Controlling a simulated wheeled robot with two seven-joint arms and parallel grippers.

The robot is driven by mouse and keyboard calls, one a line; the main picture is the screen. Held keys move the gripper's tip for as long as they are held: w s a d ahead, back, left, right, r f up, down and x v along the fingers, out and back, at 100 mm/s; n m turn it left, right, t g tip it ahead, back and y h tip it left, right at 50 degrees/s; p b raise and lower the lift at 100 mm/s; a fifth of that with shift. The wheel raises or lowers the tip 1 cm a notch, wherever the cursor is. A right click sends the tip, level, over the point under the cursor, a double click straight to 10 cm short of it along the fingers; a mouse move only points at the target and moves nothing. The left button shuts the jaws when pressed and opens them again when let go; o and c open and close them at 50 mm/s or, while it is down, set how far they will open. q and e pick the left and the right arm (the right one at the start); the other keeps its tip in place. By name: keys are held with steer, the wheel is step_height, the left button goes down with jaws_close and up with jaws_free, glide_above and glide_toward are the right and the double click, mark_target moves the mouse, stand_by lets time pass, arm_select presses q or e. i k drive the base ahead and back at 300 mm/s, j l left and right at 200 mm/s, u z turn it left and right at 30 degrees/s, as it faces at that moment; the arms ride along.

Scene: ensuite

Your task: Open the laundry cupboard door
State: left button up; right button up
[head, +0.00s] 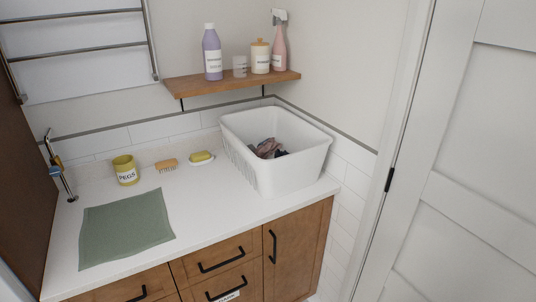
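A wooden cupboard door (293,254) stands shut under the right end of the white counter, with a vertical black handle (273,246) near its left edge. It is the only full-height door visible in the counter front, and no label on it can be seen. Its lower part runs out of the picture. Neither of my grippers is in view.
Wooden drawers (215,256) with black handles sit left of the door. The counter (205,211) holds a white laundry basket (290,172), yellow pegs pot (125,170), brush, soap dish and green cloth (125,228). A white panelled door (455,200) stands at the right.

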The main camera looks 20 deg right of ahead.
mark_target(293, 243)
steer(key=z, duration=1)
